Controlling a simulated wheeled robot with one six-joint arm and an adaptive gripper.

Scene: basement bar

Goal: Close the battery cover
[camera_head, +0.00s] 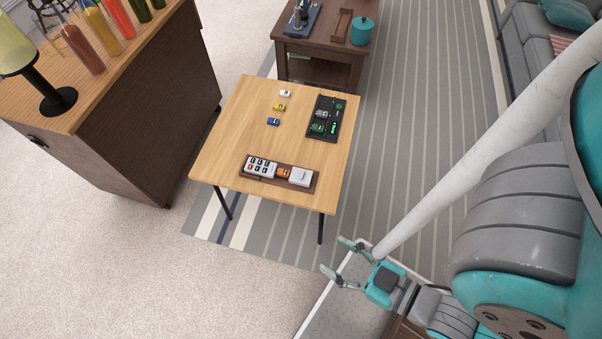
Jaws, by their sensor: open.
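A small wooden table (236,150) stands ahead of me. Near its front edge lies a brown tray (311,188) holding a white block with several dark marks (260,167), a small orange piece (283,173) and a plain white box-like piece (300,177). A black tray (326,103) near the right edge holds small grey, green and dark items. I cannot tell which part is the battery cover or how it sits. My gripper (333,254) is open and empty, below and right of the table's front edge, apart from everything on it.
Small white (285,93), yellow (279,107) and blue (273,122) blocks lie at the table's back middle. A bar cabinet (140,110) with bottles stands left. A dark side table (318,50) stands behind. A grey sofa (530,38) is at the upper right.

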